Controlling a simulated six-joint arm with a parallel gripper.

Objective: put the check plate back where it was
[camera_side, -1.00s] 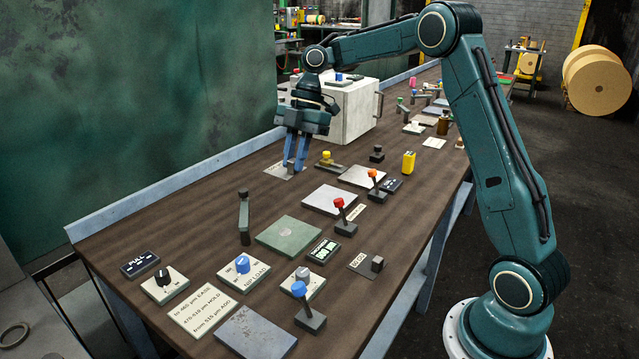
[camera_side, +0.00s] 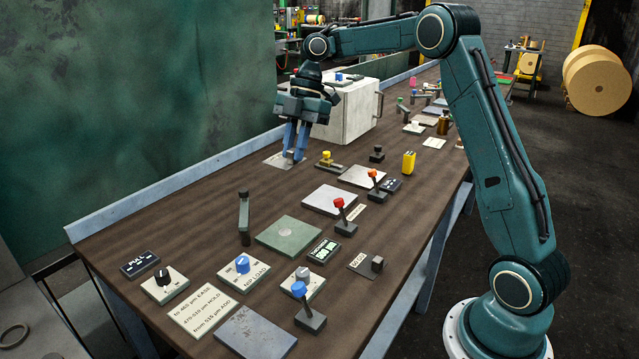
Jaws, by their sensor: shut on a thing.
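My gripper (camera_side: 293,157) is at the far left part of the bench, in front of the white box, pointing down. Its blue fingers are shut on a small, thin grey plate (camera_side: 274,161), which I take to be the check plate. The fingers hide part of this plate and the spot where they grip it. I cannot tell whether the plate touches the bench or is just above it. A similar small grey plate with a dark block and printed figures (camera_side: 360,264) lies at the right front of the bench.
The white box (camera_side: 343,112) stands close behind my gripper. A yellow-knobbed lever (camera_side: 327,160) is just to its right. A green plate (camera_side: 289,236), grey plates, dials and upright levers crowd the bench's front and right. Bare wood (camera_side: 190,215) lies at the left.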

